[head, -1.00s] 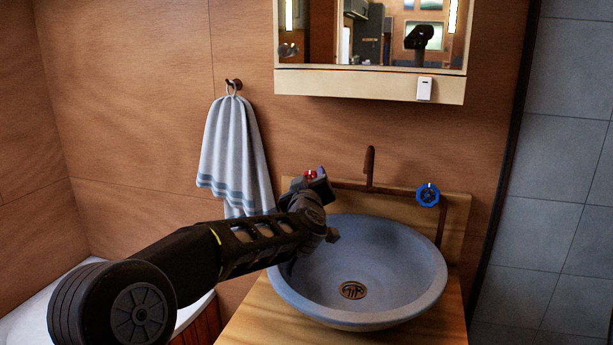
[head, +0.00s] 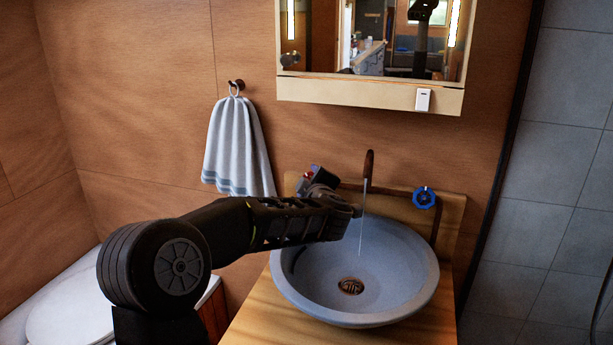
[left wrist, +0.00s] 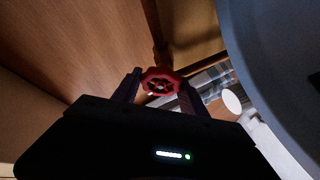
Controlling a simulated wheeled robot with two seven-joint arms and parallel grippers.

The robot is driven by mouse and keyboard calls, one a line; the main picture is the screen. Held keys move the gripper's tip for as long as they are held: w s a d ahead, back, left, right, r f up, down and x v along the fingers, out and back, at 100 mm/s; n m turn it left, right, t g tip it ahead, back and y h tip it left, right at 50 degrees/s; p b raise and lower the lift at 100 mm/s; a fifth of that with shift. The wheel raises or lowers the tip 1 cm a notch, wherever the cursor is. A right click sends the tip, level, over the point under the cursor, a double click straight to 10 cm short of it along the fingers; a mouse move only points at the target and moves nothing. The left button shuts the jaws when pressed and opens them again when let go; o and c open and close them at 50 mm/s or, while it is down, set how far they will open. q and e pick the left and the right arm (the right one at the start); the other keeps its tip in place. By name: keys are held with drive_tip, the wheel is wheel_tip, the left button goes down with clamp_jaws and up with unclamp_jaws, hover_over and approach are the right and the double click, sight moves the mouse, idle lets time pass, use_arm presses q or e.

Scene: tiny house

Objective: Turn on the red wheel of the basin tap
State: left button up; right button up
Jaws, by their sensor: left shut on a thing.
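The red wheel (left wrist: 160,82) of the basin tap sits between the two fingers of my left gripper (left wrist: 158,88) in the left wrist view. The gripper is shut on it. In the head view my left gripper (head: 312,178) is at the left side of the tap, and only a bit of the red wheel (head: 309,174) shows behind it. The brown tap spout (head: 368,168) stands over the grey-blue basin (head: 425,262), and a thin stream of water (head: 361,235) falls from it into the bowl. My right gripper is not in view.
A blue wheel (head: 424,197) is on the right side of the tap. A towel (head: 235,150) hangs on the wall at left. A mirror cabinet (head: 370,97) is above the tap. A white toilet (head: 70,305) is at lower left.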

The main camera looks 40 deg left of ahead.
use_arm(q)
drive_tip(key=shift+s+a+f+g, duration=0.3)
drive_tip(key=shift+a, duration=0.2)
drive_tip(key=o, duration=1.2)
drive_tip(key=shift+a, duration=0.15)
drive_tip(key=shift+c, duration=0.2)
drive_tip(key=shift+o, duration=1)
drive_tip(key=shift+w+d+r, duration=0.1)
drive_tip(key=shift+w+d, duration=0.05)
drive_tip(key=shift+d, duration=0.1)
drive_tip(key=shift+d, duration=0.1)
drive_tip(key=shift+s+d+r, duration=0.15)
drive_tip(key=shift+s, duration=0.05)
drive_tip(key=s+v, duration=0.1)
drive_tip(key=v, duration=0.5)
drive_tip(key=shift+s, duration=0.2)
